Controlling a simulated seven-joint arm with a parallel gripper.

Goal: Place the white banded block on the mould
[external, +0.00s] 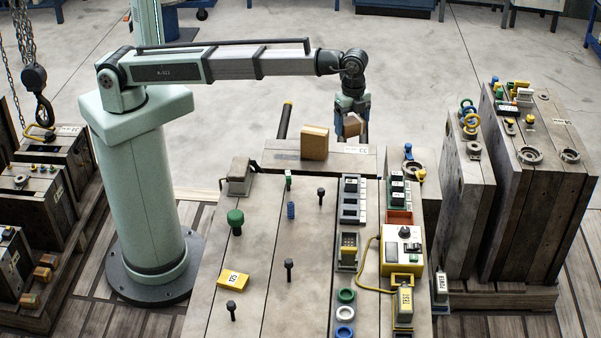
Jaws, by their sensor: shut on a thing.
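My gripper (352,117), at the end of the outstretched arm, points down and is shut on a brown block (352,127) above the far right end of the bench. The fingers partly cover this block, and I cannot make out a white band on it. A second brown block (314,143) stands upright on a pale, low slab (285,158) at the bench's far end, left of my gripper. I cannot tell whether this slab is the mould. The held block appears over or just behind the slab's right part; a gap below it is hard to judge.
The bench (262,262) bears dark pegs, a green knob (235,220) and a yellow block (233,280). A yellow control box (403,250) and coloured rings line its right side. Tall wooden, mould-like blocks (535,200) stand right. A chain hook (36,85) hangs left.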

